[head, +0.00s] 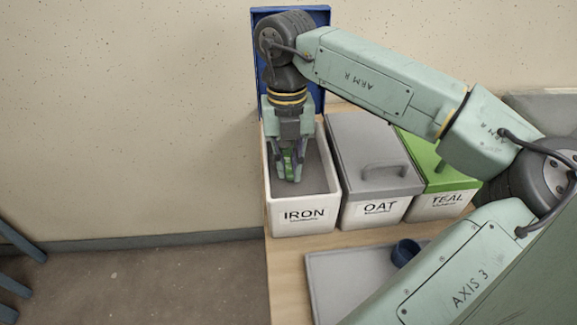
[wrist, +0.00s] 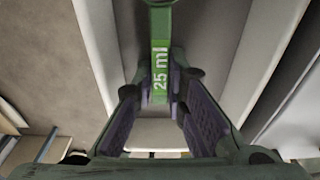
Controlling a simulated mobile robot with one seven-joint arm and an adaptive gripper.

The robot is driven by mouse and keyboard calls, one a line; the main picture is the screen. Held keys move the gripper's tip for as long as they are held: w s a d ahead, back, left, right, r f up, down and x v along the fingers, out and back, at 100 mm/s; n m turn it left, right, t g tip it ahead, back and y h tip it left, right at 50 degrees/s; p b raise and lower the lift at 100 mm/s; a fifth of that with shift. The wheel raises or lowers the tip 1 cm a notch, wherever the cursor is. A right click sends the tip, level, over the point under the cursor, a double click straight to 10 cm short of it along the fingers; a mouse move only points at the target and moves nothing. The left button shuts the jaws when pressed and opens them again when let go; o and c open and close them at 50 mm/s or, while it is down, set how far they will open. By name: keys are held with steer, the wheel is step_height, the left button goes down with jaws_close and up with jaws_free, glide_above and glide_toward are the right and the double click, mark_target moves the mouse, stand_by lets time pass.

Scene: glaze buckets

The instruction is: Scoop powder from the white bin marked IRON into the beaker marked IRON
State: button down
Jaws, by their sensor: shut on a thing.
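The white bin marked IRON (head: 304,218) stands open at the left end of the row, with grey powder (head: 314,165) inside. My gripper (head: 287,172) points down into its opening. It is shut on a green scoop (head: 288,160); the scoop's handle, marked 25 ml, shows between the fingers in the wrist view (wrist: 160,75). The scoop's bowl is mostly hidden, and I cannot tell whether it touches the powder or holds any. A dark blue cup (head: 405,252) stands on the grey tray, partly behind my arm. No IRON mark shows on it.
The bin marked OAT (head: 375,213) has a grey lid and stands close to the right. The bin marked TEAL (head: 440,205) has a green lid. A blue panel (head: 319,97) stands behind the IRON bin. The grey tray (head: 330,275) lies in front, its left part bare.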

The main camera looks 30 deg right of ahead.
steer(key=shift+g, duration=0.4)
steer(key=shift+s+a+r+p, duration=0.1)
steer(key=shift+s+r+p, duration=0.1)
steer(key=shift+r+p, duration=0.85)
steer(key=shift+s+a+r+p, duration=0.15)
steer(key=shift+r+p, duration=0.45)
steer(key=shift+r, duration=0.8)
steer(key=shift+s+a+r+p, duration=0.1)
steer(key=shift+s+r+p, duration=0.15)
steer(key=shift+r+p, duration=0.8)
steer(key=s+a+r+t+b, duration=0.2)
steer(key=s+r, duration=0.2)
steer(key=shift+s+r+h, duration=0.15)
steer(key=shift+s+h, duration=0.15)
steer(key=shift+a, duration=0.15)
